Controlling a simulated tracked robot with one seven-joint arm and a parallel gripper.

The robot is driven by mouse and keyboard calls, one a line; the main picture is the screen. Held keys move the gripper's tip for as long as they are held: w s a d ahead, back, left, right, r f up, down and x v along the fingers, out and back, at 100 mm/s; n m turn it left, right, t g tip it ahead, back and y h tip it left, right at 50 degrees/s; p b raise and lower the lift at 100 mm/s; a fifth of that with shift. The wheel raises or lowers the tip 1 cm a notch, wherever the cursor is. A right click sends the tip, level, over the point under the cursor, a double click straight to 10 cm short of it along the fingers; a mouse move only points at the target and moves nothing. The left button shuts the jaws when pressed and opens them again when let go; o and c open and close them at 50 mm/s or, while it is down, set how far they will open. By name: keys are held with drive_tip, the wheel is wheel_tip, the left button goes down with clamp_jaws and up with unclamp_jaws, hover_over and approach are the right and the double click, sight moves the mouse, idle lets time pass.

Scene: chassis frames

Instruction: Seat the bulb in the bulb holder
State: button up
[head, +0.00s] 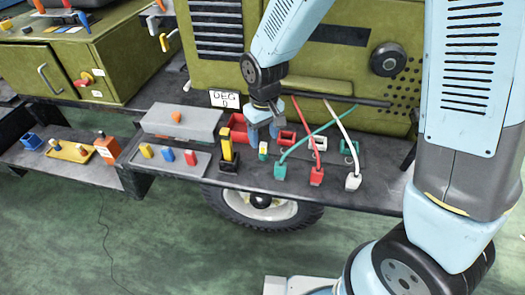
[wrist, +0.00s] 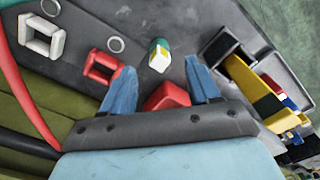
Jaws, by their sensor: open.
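My gripper (head: 263,132) is open and empty above the shelf, and its two blue fingers also show in the wrist view (wrist: 158,72). A small upright piece with green, white and yellow faces (head: 263,150) stands just in front of the fingertips. It appears just beyond the gap between them in the wrist view (wrist: 159,55). I cannot tell whether it is the bulb. At the far left, a yellow tray (head: 68,152) carries small pale-topped pieces that may be bulbs. A blue block-like holder (head: 31,141) stands beside it. Which item is the bulb holder is not clear.
Cabled plugs (head: 316,176) and frame-like sockets (head: 317,143) lie to the right.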

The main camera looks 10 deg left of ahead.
sight(263, 144)
drive_tip(key=shift+w+f, duration=0.15)
drive_tip(key=shift+f, duration=2.55)
clamp_jaws()
drive_tip(key=shift+a+r, duration=0.1)
